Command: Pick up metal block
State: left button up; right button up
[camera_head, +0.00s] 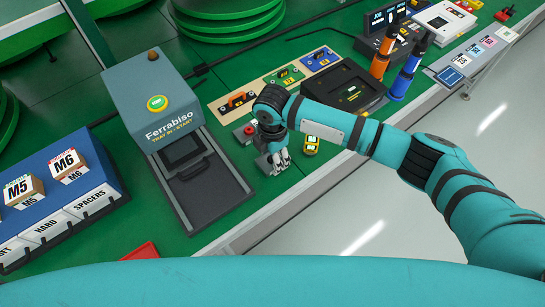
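My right arm comes in from the right, and its gripper (281,164) points down at the front edge of the green table. A small grey block (263,163), which looks like the metal block, sits on the table at the gripper's left side, partly hidden by the fingers. I cannot tell whether the fingers touch it or close on it. My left gripper is not in view.
A yellow device (311,145) stands close to the right of the gripper. A red button box (245,134) is behind it. The Ferrabiso machine (158,100) with its dark tray (208,200) stands to the left. The table's front edge (250,232) is near.

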jog(key=shift+r, duration=1.45)
jog(key=s+a+r+b, duration=0.2)
jog(key=s, duration=1.4)
jog(key=w+d+r+m, duration=0.3)
jog(key=d+r+m, duration=0.3)
jog(key=d+m, duration=0.4)
jog(key=w+d+r+m, duration=0.3)
jog(key=d+r+m, duration=0.2)
jog(key=d+m, duration=0.5)
jog(key=m, duration=0.5)
jog(key=shift+w+d+r, duration=0.15)
jog(key=shift+d+r, duration=0.2)
jog(key=shift+d, duration=0.05)
jog(key=shift+f, duration=0.1)
